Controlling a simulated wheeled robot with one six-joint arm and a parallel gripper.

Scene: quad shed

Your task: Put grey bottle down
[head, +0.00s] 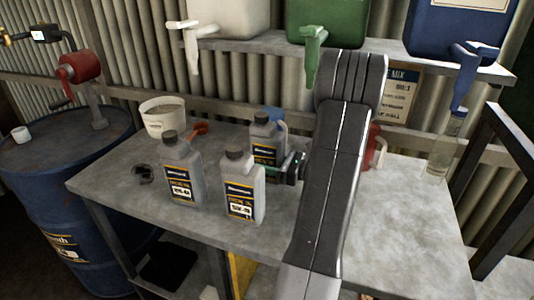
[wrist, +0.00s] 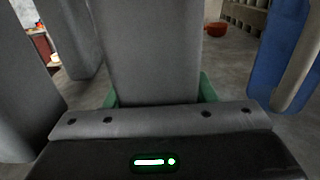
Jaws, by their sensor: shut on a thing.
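My gripper (head: 287,166) is shut on a grey bottle (head: 266,130) with a dark cap and a dark label, the rearmost of three alike. It stands upright over the workbench; its base is hidden behind the front bottle, so I cannot tell if it touches the top. In the wrist view the held bottle (wrist: 147,50) fills the middle between the green fingers. A second grey bottle (head: 241,190) stands just in front of it, and a third (head: 181,175) to the left. Both show at the left of the wrist view.
The workbench (head: 400,220) is clear on the right. A white tub (head: 163,117) and a red funnel-like item (head: 199,129) sit behind the bottles. A blue item (wrist: 280,55) is close on the held bottle's far side. Containers with taps hang above; a blue drum (head: 65,190) stands left.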

